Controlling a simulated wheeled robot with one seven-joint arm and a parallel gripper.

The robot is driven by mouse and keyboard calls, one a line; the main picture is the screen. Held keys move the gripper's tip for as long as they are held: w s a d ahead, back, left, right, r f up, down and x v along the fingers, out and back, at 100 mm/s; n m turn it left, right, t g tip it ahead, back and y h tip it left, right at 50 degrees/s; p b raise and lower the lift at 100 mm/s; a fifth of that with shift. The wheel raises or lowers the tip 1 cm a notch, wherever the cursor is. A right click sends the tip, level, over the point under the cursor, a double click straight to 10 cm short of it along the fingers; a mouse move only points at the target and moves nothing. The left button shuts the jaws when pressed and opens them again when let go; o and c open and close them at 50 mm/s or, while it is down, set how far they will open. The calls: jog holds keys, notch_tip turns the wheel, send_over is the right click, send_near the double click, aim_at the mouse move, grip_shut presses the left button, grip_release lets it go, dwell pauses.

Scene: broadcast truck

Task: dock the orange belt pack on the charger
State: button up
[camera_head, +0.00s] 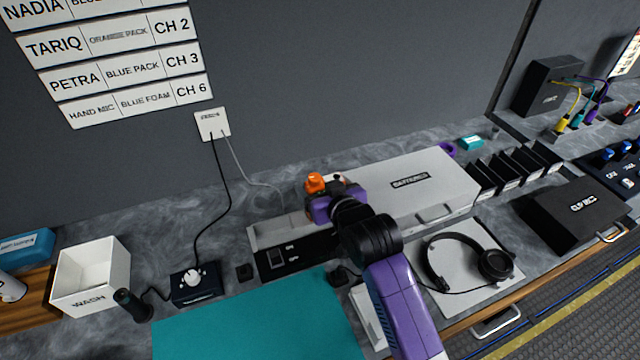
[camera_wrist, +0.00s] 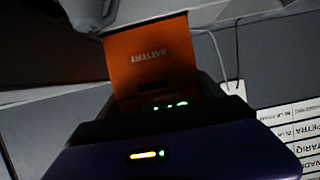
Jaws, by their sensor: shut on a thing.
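The orange belt pack (camera_head: 316,182) shows at the end of my gripper (camera_head: 322,200), above the left part of a long pale case. A few green lights glow at the near end of the pack. I cannot tell for sure which unit is the charger; a black panel with switches (camera_head: 290,257) lies just below the gripper. Contact beneath the pack is hidden.
The pale case (camera_head: 450,180) has a dark label. Black upright dividers (camera_head: 515,168) stand to its right. Headphones (camera_head: 465,262) lie on a pale pad in front. A white "WASH" bin (camera_head: 92,277) and black knob box (camera_head: 195,284) are left. The teal mat (camera_head: 255,325) is clear.

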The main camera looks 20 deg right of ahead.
aim_at(331, 229)
jog(key=shift+f+b, duration=1.1)
jog(key=shift+f, duration=0.7)
jog(key=o, duration=1.4)
jog(key=shift+o, duration=1.1)
jog(key=shift+v, duration=4)
jog(key=shift+r, duration=0.1)
jog(key=shift+w, duration=0.1)
